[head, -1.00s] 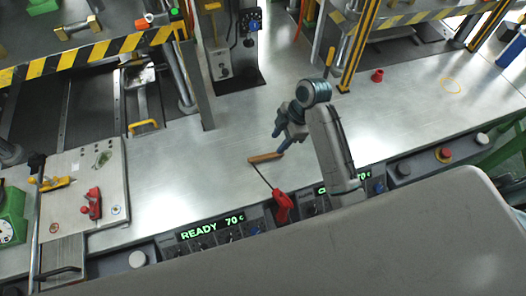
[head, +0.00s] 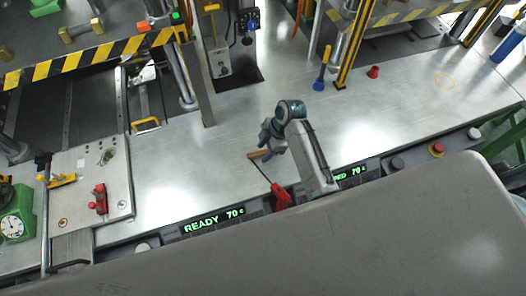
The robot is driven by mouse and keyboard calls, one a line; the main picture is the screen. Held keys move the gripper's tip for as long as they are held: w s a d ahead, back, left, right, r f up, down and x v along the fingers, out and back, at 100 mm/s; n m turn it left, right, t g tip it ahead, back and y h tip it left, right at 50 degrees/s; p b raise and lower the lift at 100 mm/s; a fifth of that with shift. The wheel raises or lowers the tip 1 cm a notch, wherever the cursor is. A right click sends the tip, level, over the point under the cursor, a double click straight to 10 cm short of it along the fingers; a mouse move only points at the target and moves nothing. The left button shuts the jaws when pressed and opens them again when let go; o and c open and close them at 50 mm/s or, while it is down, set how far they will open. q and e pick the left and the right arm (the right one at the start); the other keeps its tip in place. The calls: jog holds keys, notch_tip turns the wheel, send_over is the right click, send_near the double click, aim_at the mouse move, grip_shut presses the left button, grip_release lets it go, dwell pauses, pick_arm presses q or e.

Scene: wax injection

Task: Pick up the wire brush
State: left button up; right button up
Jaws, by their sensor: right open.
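A slim brown wooden-looking bar, most likely the wire brush (head: 254,155), lies on the metal worktop in the middle of the head view. Its right part is hidden by my right gripper, and its bristles cannot be made out. My right gripper (head: 266,146) is open and comes down over the right end of the bar. I cannot tell whether the fingers touch it. My left gripper is not in view.
A red-handled tool (head: 281,196) with a thin dark rod lies just in front of the bar, close to my right arm. A blue-and-yellow tool (head: 322,70) and a red cup (head: 373,72) stand farther back. The worktop (head: 180,170) to the left is clear.

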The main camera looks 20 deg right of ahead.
jog(key=shift+f, duration=0.2)
dwell(0.4)
jog(key=shift+c, duration=0.2)
grip_shut()
